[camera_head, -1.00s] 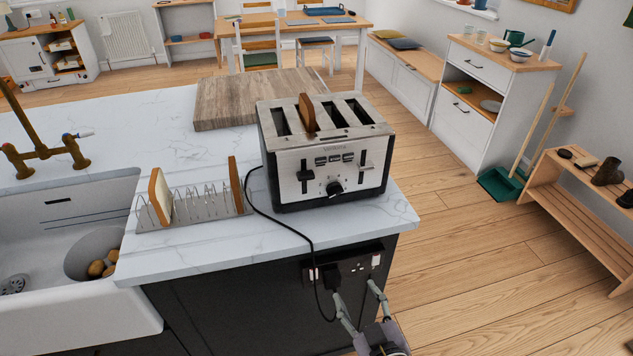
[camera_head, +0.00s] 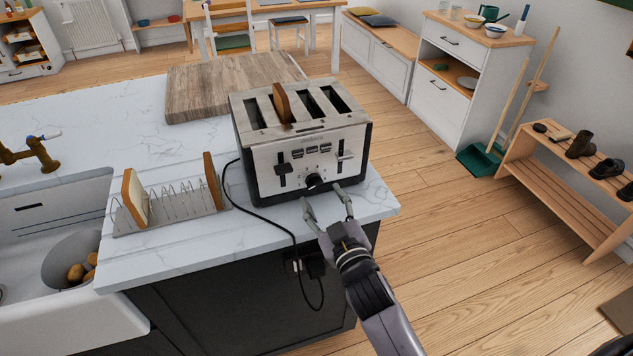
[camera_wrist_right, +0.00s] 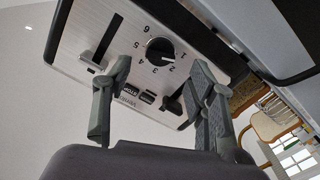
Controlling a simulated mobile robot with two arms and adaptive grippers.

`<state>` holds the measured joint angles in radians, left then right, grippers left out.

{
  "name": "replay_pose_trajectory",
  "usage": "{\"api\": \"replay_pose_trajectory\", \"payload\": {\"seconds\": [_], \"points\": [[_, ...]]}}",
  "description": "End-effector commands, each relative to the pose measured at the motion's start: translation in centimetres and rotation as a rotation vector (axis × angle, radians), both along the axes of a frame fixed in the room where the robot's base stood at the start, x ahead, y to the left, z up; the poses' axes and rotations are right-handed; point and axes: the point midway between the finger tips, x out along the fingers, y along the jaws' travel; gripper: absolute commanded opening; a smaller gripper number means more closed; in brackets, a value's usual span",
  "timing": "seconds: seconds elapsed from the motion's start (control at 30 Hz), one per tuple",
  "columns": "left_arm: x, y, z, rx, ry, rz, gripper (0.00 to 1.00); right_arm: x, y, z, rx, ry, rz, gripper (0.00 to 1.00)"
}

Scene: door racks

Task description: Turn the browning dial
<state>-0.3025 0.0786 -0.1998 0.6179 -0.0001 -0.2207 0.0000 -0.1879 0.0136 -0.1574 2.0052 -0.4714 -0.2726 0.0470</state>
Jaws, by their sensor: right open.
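The toaster (camera_head: 300,145) stands on the white marble counter, with a slice of bread upright in one slot. Its black browning dial (camera_head: 314,180) is low on the front face, between two levers. In the right wrist view the dial (camera_wrist_right: 159,51) shows a white pointer and numbers around it. My right gripper (camera_head: 328,205) is open, just in front of and below the dial. Its fingers (camera_wrist_right: 158,95) are spread on either side of the dial, apart from it as far as I can tell. My left gripper is not in view.
A toast rack (camera_head: 172,208) with bread slices stands left of the toaster. The black power cord (camera_head: 265,215) hangs over the counter's front edge near my right arm. A wooden board (camera_head: 210,92) lies behind.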

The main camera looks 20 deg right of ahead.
Motion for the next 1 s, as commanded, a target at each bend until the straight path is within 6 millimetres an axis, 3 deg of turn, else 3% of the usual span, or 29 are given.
{"api": "replay_pose_trajectory", "payload": {"seconds": [0.1,0.33,0.67,1.0], "points": [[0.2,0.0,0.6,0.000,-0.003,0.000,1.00,2.3,0.1,0.2,-0.001,-0.001,-0.001,0.52],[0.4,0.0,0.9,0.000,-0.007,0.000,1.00,4.7,0.2,0.0,0.001,0.001,0.000,0.52],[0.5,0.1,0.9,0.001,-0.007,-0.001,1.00,5.1,0.2,-0.1,0.001,0.001,0.000,0.52],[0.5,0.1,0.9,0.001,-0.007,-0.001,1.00,5.1,0.2,-0.1,0.001,0.001,0.000,0.30]]}}
